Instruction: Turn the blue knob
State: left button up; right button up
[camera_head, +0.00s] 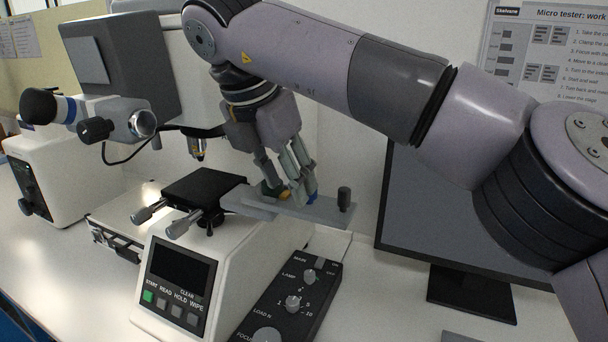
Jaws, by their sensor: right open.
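A small blue knob (312,198) shows on the grey bar (328,209) beside the tester's stage. It is mostly hidden behind a fingertip of my right gripper (289,187). The gripper points down over the bar with its fingers open. I cannot tell whether a finger touches the blue knob. My left gripper is not in view.
A black upright knob (344,198) stands at the bar's right end. The black stage (203,189) is to the left, below the objective (197,147). A black control box (290,300) lies in front. A monitor (430,215) stands at right behind my arm.

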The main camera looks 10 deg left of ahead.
jog(key=s+a, duration=0.3)
jog(key=s, duration=0.4)
jog(key=shift+s, duration=0.15)
